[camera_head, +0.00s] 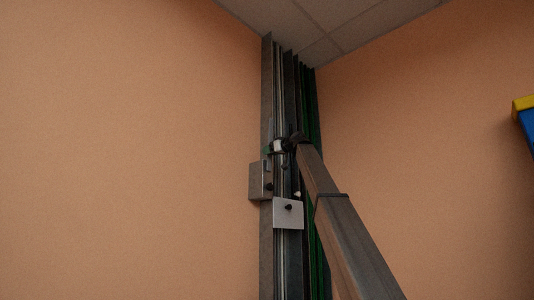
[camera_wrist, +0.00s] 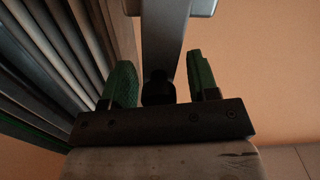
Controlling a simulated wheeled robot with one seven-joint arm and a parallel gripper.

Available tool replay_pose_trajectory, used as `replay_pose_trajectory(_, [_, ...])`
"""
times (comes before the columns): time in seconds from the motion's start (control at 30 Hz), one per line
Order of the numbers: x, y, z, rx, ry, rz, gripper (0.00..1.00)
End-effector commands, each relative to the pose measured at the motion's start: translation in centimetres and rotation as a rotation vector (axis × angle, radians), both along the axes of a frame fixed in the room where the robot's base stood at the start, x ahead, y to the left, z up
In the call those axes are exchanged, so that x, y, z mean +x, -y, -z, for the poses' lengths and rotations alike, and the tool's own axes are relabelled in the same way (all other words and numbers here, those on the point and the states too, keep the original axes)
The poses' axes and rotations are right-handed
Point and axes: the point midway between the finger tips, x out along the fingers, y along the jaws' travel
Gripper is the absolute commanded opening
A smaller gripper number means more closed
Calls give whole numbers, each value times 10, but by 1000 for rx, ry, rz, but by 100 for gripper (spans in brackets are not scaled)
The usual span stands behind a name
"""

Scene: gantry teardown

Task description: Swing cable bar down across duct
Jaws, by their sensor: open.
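In the wrist view, my gripper (camera_wrist: 160,82) is open, with its two green fingers apart. A black knob (camera_wrist: 158,88) stands between the fingers, with a gap on each side. It is fixed to a grey bar (camera_wrist: 164,42), which seems to be the cable bar and runs to a pale plate (camera_wrist: 172,6). The tall upright duct (camera_head: 267,90) stands in the wall corner in the head view. My gripper (camera_head: 280,148) is small there, at the duct's front about halfway up. The bar is hard to tell from the duct there.
Long dark and green cables (camera_head: 302,90) run up the duct; they also line the left of the wrist view (camera_wrist: 50,50). A pale plate with a dark knob (camera_head: 284,220) and a grey bracket (camera_head: 257,182) are lower on the duct.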

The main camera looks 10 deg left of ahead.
Motion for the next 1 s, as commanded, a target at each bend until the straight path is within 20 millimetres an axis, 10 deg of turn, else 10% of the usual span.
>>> replay_pose_trajectory(0.2, [0, 0, 0, 0, 0, 0, 54])
replay_pose_trajectory(0.4, [0, 0, 0, -1, 2, 1, 0])
replay_pose_trajectory(1.0, [7, 2, -1, 4, -2, 7, 0])
